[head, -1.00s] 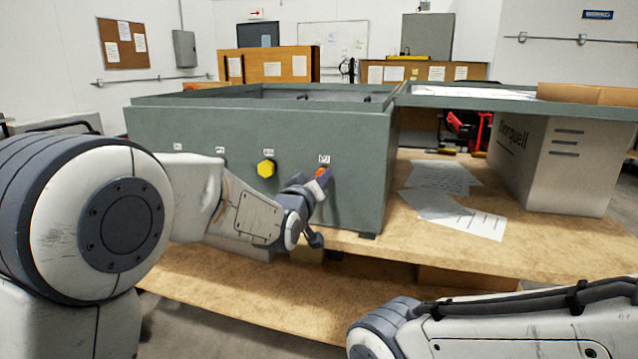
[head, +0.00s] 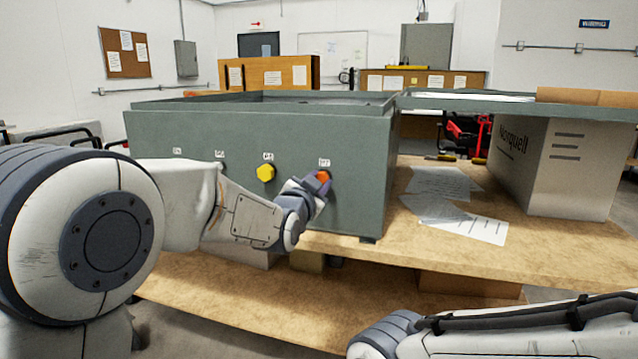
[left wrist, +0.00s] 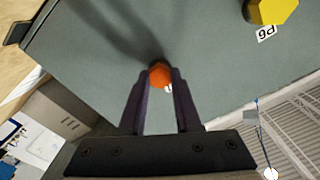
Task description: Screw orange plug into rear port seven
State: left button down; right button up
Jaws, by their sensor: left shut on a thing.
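The orange plug (head: 323,177) is at the rightmost labelled port on the grey-green analyser wall (head: 345,205), just below its label. In the left wrist view the orange plug (left wrist: 159,74) sits between the two dark fingertips, against or very near the wall; its thread is hidden. My left gripper (head: 316,184) is shut on the orange plug, and it also shows in the left wrist view (left wrist: 160,85). My right arm enters at the bottom right of the head view, and its gripper is not visible.
A yellow plug (head: 265,173) sits in the port to the left, and it also shows in the left wrist view (left wrist: 272,10). Loose papers (head: 450,205) and a large white box (head: 550,165) are on the wooden bench (head: 400,245) at right.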

pick_arm(q)
jog(key=c, duration=0.7)
grip_release()
jog(key=shift+c, duration=0.2)
jog(key=n+b, duration=0.8)
jog(key=n, duration=1.6)
jog(key=shift+b, duration=0.4)
